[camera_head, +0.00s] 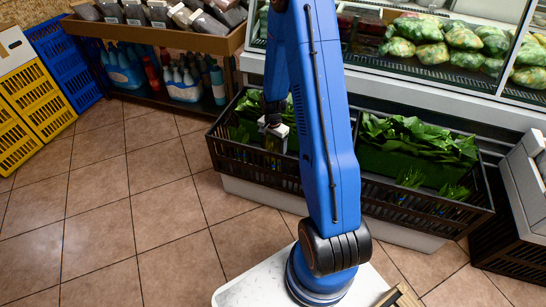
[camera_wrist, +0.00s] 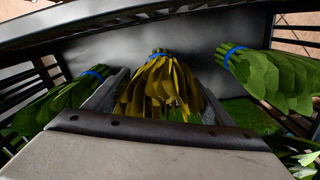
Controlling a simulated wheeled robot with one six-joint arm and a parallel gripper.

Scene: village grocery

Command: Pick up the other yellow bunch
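A yellow leafy bunch (camera_wrist: 162,88) tied with a blue band is in the middle of the wrist view, between two green bunches. My gripper (camera_wrist: 163,85) has its fingers wide apart, one on each side of the yellow bunch. I see no clear sign of the fingers pressing on it. In the head view my gripper (camera_head: 273,135) is low inside the left part of the dark crate (camera_head: 252,162), and a small bit of yellow shows under it. My arm hides part of the crate.
A green bunch with a blue band lies to the left (camera_wrist: 62,95) and another to the right (camera_wrist: 270,78). The crate's slatted walls (camera_wrist: 15,80) stand close around. Large leafy greens (camera_head: 415,140) fill the crate's right part. The tiled floor (camera_head: 120,215) at left is clear.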

